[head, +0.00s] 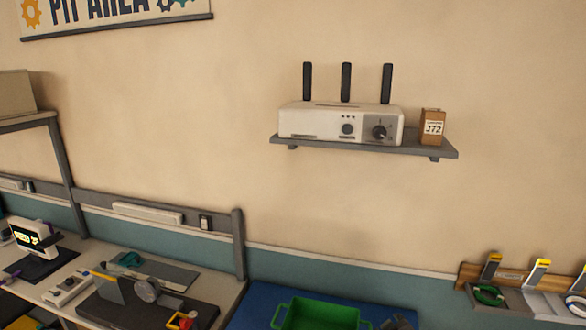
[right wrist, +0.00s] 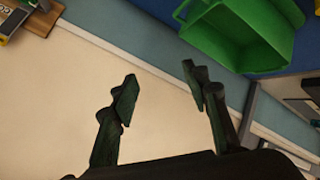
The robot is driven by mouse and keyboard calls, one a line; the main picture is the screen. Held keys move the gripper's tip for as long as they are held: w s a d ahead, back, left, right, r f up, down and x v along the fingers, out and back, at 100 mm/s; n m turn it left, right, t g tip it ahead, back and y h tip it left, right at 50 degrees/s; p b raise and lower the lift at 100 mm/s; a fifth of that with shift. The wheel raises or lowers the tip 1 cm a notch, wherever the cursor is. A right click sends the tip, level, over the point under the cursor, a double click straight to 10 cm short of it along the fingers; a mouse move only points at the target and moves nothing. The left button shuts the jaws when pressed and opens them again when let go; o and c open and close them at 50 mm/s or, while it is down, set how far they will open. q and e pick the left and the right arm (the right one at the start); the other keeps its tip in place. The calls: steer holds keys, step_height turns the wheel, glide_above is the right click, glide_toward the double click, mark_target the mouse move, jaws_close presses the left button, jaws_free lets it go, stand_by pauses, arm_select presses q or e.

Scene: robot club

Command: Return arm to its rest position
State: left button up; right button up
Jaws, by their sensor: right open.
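My right gripper (right wrist: 158,88) shows in the right wrist view with its two dark fingers spread apart and nothing between them. Behind the gap is bare cream wall. A dark shape at the bottom edge of the head view, just right of the green bin, looks like the tip of this gripper (head: 398,322), mostly cut off. My left gripper is in neither view.
A green bin (head: 318,314) stands on a blue surface (head: 250,304); it also shows in the right wrist view (right wrist: 245,35). A wall shelf (head: 365,147) holds a white box with three antennas (head: 340,123) and a small brown box (head: 432,127). A cluttered bench (head: 217,290) stands left.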

steer(key=s+d+f+m+g, duration=0.2)
steer(key=s+d+f, duration=0.1)
steer(key=s+f, duration=0.95)
steer(key=s+d+f+m+g, duration=0.2)
steer(key=s+f+g, duration=0.1)
steer(key=s+f, duration=0.9)
steer(key=s+d+f+m+g+y, duration=0.1)
steer(key=s+f, duration=0.1)
steer(key=s, duration=0.6)
steer(key=s+d+f+m+g, duration=0.1)
steer(key=s+f, duration=0.1)
steer(key=s, duration=0.6)
step_height(320, 180, down, 33)
steer(key=a+g+b, duration=0.1)
steer(key=b, duration=0.3)
steer(key=s+f+n+g+b, duration=0.1)
steer(key=s+f+b, duration=0.3)
steer(key=s+f, duration=1.7)
steer(key=shift+a+f+y, duration=0.3)
steer(key=shift+f+y, duration=0.1)
steer(key=shift+f, duration=0.2)
